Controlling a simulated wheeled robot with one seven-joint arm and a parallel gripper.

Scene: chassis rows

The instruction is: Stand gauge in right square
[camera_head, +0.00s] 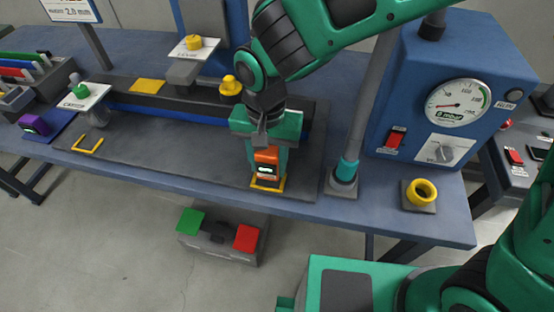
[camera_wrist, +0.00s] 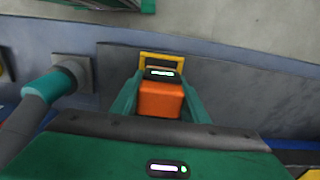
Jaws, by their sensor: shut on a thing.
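The gauge is an orange block (camera_head: 265,158) with a dark end and a small lit display. My gripper (camera_head: 266,165) is shut on it, with a green finger on each side. The right square is a yellow outline (camera_head: 268,187) on the dark grey plate near the table's front edge. The gauge is upright over this square in the head view; I cannot tell whether its base touches the plate. In the wrist view the gauge (camera_wrist: 161,98) sits between the fingers (camera_wrist: 160,105), and part of the yellow square (camera_wrist: 162,56) shows beyond it.
A grey post with a teal collar (camera_head: 347,170) stands close to the right of my gripper. The blue gauge cabinet (camera_head: 400,80) is farther right. A left yellow square (camera_head: 88,144) is empty. A purple block (camera_head: 35,124) lies at the far left. A yellow knob (camera_head: 231,85) is behind my gripper.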

